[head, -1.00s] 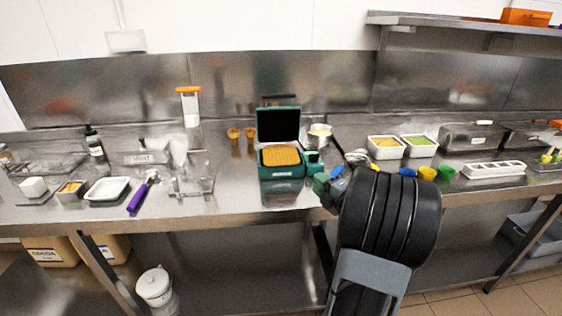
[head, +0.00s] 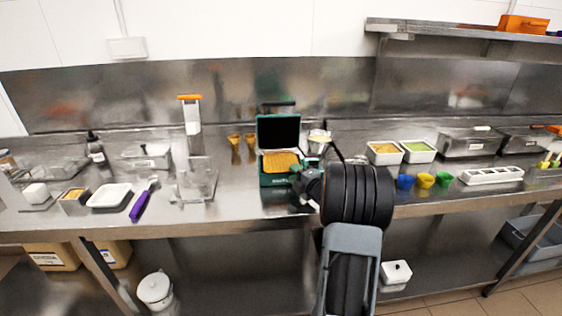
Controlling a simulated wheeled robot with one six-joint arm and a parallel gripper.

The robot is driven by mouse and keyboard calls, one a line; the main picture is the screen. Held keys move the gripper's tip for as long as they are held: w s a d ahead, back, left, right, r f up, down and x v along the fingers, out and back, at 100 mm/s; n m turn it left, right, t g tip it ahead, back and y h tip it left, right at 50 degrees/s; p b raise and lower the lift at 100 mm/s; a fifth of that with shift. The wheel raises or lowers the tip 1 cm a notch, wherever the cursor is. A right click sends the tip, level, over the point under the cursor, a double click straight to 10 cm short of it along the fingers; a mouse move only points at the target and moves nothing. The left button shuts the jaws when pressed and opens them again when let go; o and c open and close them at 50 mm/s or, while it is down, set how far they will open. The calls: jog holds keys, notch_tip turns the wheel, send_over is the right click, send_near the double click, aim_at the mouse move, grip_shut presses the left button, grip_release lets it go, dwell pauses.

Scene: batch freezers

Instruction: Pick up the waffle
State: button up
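The golden waffle (head: 279,162) lies in the open teal waffle maker (head: 272,181) near the middle of the counter. The maker's lid stands upright behind it, with a dark inner face. My gripper (head: 302,178) is at the front right corner of the waffle maker, to the right of the waffle and apart from it. The fingers are small and partly hidden by my dark arm, so I cannot tell how far apart they are.
A steel pot (head: 319,139) stands behind my gripper. Two waffle cones (head: 242,140) stand left of the maker. Blue, yellow and green cups (head: 425,180) are to the right. A white tray (head: 109,196) and a purple-handled scoop (head: 140,205) lie left.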

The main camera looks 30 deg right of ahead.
jog(key=shift+w, duration=0.4)
grip_shut()
